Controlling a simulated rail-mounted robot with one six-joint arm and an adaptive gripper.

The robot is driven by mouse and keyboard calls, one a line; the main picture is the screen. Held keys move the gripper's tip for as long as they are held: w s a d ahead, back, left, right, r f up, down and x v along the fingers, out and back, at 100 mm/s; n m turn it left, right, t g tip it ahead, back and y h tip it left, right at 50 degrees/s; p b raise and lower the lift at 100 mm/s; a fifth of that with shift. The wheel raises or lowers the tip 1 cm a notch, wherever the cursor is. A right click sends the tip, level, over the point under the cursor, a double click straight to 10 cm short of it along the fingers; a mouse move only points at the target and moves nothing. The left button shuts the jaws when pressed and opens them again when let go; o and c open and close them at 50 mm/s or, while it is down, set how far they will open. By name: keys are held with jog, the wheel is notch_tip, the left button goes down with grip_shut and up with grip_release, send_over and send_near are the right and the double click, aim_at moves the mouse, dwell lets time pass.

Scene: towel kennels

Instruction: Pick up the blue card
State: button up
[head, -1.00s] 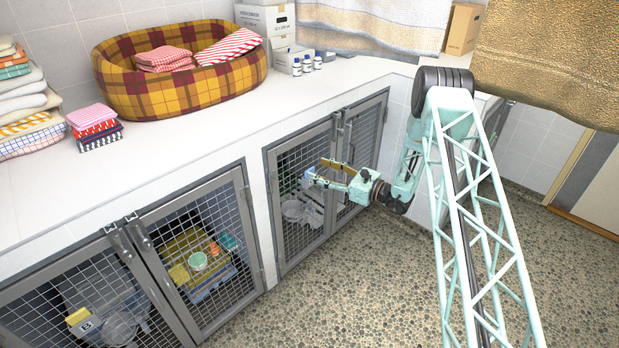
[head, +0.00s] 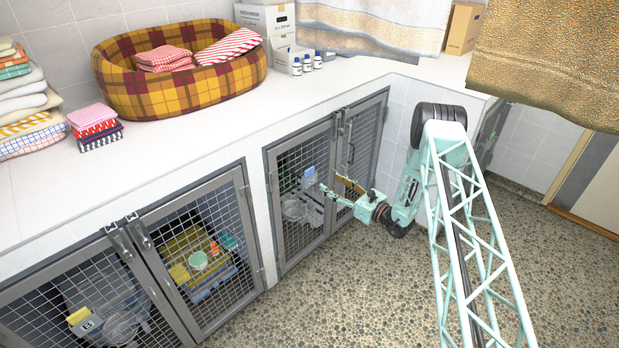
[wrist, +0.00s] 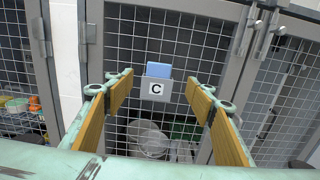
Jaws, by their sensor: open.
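The blue card (wrist: 158,70) stands upright in a grey holder (wrist: 155,90) marked "C" on the mesh door of a kennel, in the wrist view. In the head view the blue card (head: 309,172) shows small, its lower part in the holder. My gripper (wrist: 165,80) is open, its two wood-faced fingers on either side of the card and holder in the wrist view, apart from them. In the head view my gripper (head: 328,183) is in front of the right-hand kennel doors, just right of the card.
Mesh kennel doors (head: 320,180) with grey frames stand below a white counter (head: 200,130). A latch (wrist: 265,25) sits to the right of the card. A yellow card in a "B" holder (head: 85,322) is on the left kennel. Open speckled floor (head: 310,300) lies in front.

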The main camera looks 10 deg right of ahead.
aim_at(310, 171)
jog(key=shift+b+x, duration=0.6)
jog(key=shift+x, duration=3.7)
jog(key=shift+a, duration=0.1)
jog(key=shift+b+x, duration=0.6)
jog(key=shift+x, duration=1.9)
jog(key=shift+c, duration=0.9)
jog(key=c, duration=0.7)
